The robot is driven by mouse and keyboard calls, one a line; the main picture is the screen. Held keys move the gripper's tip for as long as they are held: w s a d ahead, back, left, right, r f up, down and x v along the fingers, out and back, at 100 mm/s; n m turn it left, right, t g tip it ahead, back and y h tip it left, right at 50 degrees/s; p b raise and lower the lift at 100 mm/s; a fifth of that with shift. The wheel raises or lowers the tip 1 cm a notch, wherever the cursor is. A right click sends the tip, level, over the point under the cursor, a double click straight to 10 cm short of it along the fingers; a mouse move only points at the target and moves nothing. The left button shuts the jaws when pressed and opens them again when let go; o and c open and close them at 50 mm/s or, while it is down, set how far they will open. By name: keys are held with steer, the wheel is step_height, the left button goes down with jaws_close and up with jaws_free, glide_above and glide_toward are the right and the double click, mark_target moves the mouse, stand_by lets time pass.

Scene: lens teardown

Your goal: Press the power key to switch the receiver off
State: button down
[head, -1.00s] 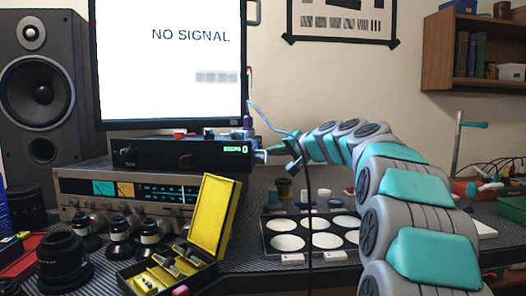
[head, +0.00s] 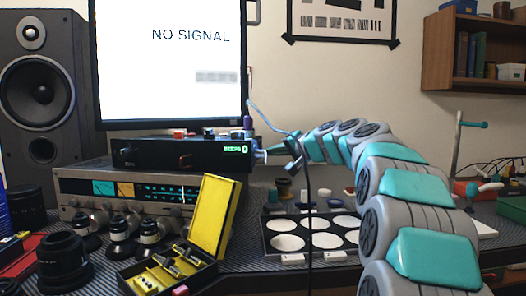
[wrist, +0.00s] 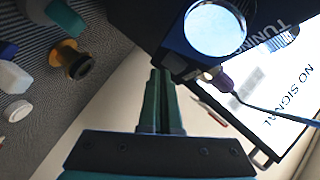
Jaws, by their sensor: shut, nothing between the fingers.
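A black box (head: 165,152) with a green lit display (head: 236,150) sits under the monitor. It seems to be the receiver, though a silver unit with lit dials (head: 130,190) stands beneath it. Small marks show on the black front, but I cannot tell which is the power key. My gripper (head: 262,153) is at the right end of the black box; contact cannot be told. In the wrist view my gripper (wrist: 160,74) is shut and empty, its teal fingers together. A black body with a bright round disc (wrist: 215,30) lies beyond the fingertips, up and right.
The monitor (head: 170,60) reads "NO SIGNAL". A dark cable hangs in front of my wrist. A yellow open case (head: 212,215), several lenses (head: 62,260) and a black tray with white discs (head: 268,238) crowd the bench. A speaker (head: 40,100) stands at left.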

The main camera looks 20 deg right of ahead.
steer(key=shift+w+a, duration=0.15)
steer(key=shift+a, duration=0.25)
steer(key=shift+d, duration=0.15)
stand_by(0.4)
steer(key=shift+s+d, duration=0.2)
steer(key=shift+d, duration=0.15)
steer(key=s+d, duration=0.2)
steer(key=d, duration=0.3)
steer(key=shift+s, duration=0.4)
